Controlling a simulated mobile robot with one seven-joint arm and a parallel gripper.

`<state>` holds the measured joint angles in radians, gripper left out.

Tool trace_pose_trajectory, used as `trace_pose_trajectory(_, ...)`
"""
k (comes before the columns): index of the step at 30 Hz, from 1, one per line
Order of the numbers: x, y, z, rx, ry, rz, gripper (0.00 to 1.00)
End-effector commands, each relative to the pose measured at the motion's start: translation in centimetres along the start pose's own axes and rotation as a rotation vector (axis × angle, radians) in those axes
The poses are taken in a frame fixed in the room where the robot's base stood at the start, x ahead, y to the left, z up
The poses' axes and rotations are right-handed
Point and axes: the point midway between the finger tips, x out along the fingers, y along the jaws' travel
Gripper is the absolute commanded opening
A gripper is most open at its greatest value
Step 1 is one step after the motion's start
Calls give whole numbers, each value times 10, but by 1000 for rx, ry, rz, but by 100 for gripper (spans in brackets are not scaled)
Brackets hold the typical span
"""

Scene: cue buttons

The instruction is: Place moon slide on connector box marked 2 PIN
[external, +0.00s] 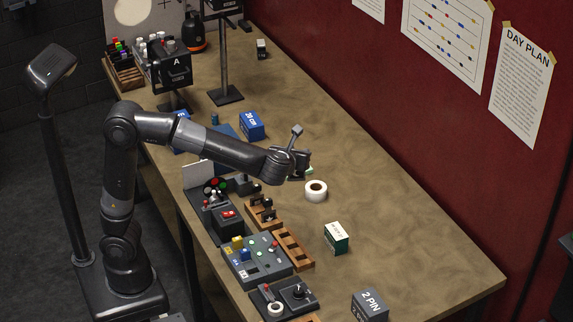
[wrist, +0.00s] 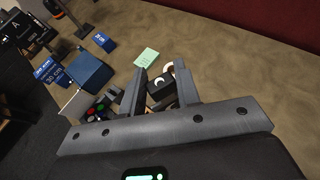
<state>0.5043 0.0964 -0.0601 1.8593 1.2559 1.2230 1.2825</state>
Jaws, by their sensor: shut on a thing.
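My gripper (external: 305,168) is over the middle of the workbench, left of the white tape roll. In the wrist view my gripper (wrist: 160,85) has its fingers around a small dark piece, the moon slide (wrist: 162,88), with a pale round mark above it. Its picture is too small to read for certain. The blue-grey connector box marked 2 PIN (external: 370,304) stands at the front right of the bench in the external view, partly cut off by the lower edge. It is well apart from my gripper and does not show in the wrist view.
A white tape roll (external: 316,191) and a green-and-white box (external: 336,237) stand between my gripper and the 2 PIN box. Control boxes (external: 257,258) and wooden racks (external: 292,249) line the left edge. The bench's right side is clear. A pale green note (wrist: 147,57) lies near my fingers.

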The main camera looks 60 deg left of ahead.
Motion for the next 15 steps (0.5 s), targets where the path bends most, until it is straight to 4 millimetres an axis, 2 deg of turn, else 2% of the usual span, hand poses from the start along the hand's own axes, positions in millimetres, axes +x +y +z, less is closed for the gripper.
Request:
trace_pose_trajectory(1, -13, -21, -6, 27, 2, -62, 7)
trace_pose_trajectory(6, -66, -93, -31, 127, 9, -297, 7)
trace_pose_trajectory(11, -126, -151, -58, 222, 10, -513, 7)
trace_pose_trajectory(15, -186, -192, -84, 302, 7, -696, 7)
